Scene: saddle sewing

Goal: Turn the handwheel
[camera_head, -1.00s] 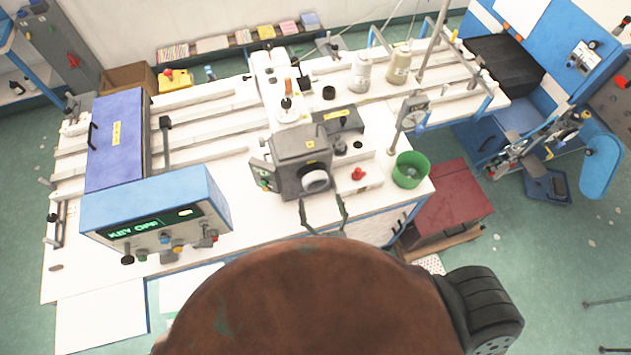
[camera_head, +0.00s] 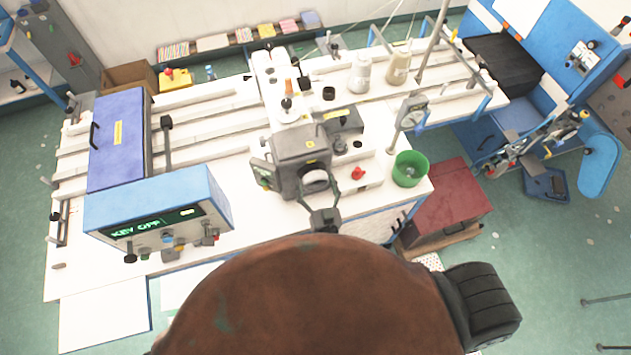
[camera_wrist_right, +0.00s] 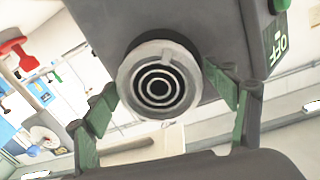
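The handwheel (camera_head: 314,181) is a pale round wheel on the front of the grey machine head (camera_head: 300,148). In the right wrist view the handwheel (camera_wrist_right: 157,82) faces me, with dark and light rings at its centre. My right gripper (camera_head: 316,186) is at the wheel, with one finger on each side of it. In the wrist view the spread green-grey fingers of the right gripper (camera_wrist_right: 162,86) flank the rim, their tips very close to it. I cannot tell whether they touch it. My left gripper is not in view.
A control box (camera_head: 155,212) with a green display stands at the left front of the white table (camera_head: 245,205). A red knob (camera_head: 358,173) and a green cup (camera_head: 409,169) are right of the wheel. A dark red box (camera_head: 450,205) stands on the floor at right.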

